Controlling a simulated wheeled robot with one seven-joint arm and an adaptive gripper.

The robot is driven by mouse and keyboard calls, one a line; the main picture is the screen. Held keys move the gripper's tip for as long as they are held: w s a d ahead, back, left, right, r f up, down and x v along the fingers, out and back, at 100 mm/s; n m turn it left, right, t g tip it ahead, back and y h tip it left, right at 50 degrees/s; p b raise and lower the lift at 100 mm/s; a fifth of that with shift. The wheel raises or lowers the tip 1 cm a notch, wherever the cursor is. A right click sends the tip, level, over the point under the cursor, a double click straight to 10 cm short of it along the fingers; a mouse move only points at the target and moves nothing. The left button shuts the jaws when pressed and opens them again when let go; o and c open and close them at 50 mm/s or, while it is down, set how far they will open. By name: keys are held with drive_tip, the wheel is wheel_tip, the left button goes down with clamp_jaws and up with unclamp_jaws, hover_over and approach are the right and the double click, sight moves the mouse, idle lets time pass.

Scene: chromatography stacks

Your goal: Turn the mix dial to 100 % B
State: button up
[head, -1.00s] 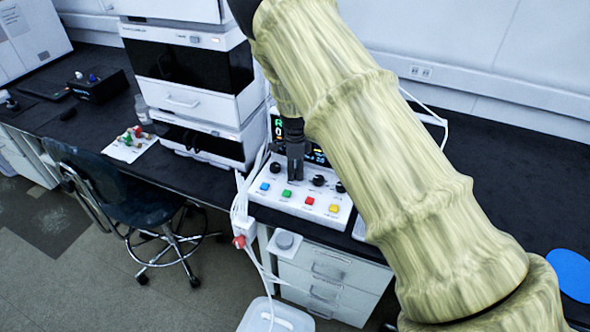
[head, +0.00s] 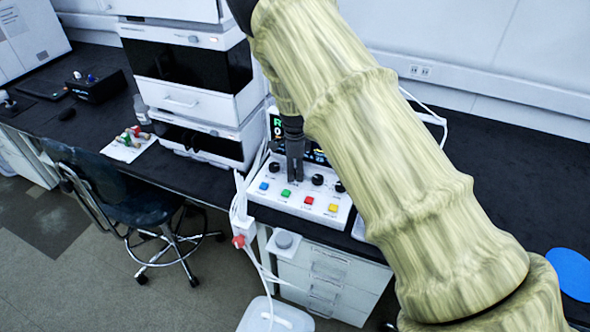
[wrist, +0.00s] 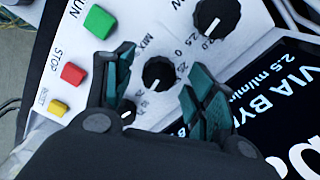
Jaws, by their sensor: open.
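The mix dial (wrist: 158,73) is a round black knob with a white pointer mark on a white panel. In the wrist view "MIX" and scale numbers are printed around it. My gripper (wrist: 159,75) is open, one dark, teal-padded finger on each side of the dial. I cannot tell whether either finger touches it. The pointer's exact reading is too small to tell. In the head view my gripper (head: 296,172) stands over the control panel (head: 262,205) and hides the dial.
Another black knob (wrist: 217,16) is close by, and a lit display (wrist: 275,85) lies beside the dials. Green (wrist: 99,21), red (wrist: 73,74) and yellow (wrist: 58,108) buttons line the panel's other side. White instrument stacks (head: 215,105) stand left of the panel.

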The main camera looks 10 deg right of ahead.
sight(295, 171)
wheel_tip(295, 171, up, 12)
drive_tip(key=shift+f, duration=0.25)
drive_tip(key=shift+r, duration=0.1)
idle(0.5)
